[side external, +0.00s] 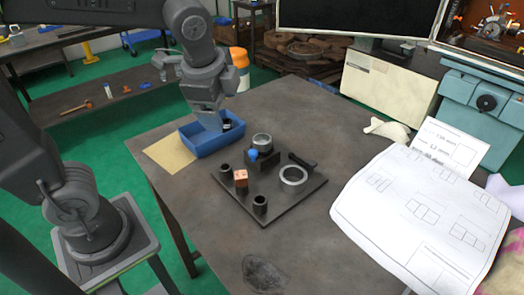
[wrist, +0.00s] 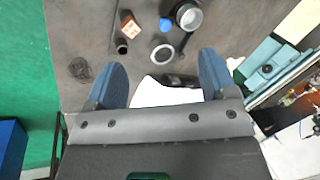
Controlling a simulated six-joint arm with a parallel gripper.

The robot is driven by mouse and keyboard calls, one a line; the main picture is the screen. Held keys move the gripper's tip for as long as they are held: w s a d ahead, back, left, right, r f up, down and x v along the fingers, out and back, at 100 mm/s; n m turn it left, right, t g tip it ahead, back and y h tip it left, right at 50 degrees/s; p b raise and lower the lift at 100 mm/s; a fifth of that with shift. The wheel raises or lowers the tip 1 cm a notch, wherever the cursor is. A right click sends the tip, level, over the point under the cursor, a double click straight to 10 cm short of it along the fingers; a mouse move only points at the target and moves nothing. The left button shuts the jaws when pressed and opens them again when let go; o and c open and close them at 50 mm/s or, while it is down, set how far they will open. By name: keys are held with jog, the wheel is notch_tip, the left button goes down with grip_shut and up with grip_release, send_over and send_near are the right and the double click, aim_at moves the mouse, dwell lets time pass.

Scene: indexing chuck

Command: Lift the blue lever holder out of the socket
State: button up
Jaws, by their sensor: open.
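A small blue part (side external: 252,155), which looks like the blue lever holder, sits at a dark block on the black plate (side external: 285,210). In the wrist view the blue part (wrist: 164,24) is at the top centre, a round blue spot. I cannot make out its lever or how deep it sits in a socket. My gripper (side external: 209,122) is over the blue bin, left of the plate and apart from the blue part. In the wrist view my gripper (wrist: 161,62) has its two fingers spread wide with nothing held between them.
The plate also bears a grey cylinder (side external: 262,140), a pale ring (side external: 293,175) beside a dark bar (side external: 302,161), a copper-coloured block (side external: 240,178) and dark posts (side external: 260,204). The blue bin (side external: 205,148) holds a dark part.

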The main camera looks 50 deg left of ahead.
jog(key=w+d+f+m+g+y, duration=0.1)
jog(key=w+d+f+m+y, duration=0.15)
jog(key=w+m, duration=0.8)
jog(key=m, duration=0.1)
send_near(262, 140)
notch_tip(262, 140, down, 3)
jog(key=shift+d+r, duration=0.1)
jog(key=shift+d, duration=0.05)
jog(key=shift+g, duration=0.3)
jog(key=shift+a+x, duration=0.2)
jog(key=shift+x, duration=2.45)
jog(key=shift+s, duration=0.1)
jog(key=shift+c, duration=0.3)
jog(key=shift+r, duration=0.1)
jog(key=c, duration=1.2)
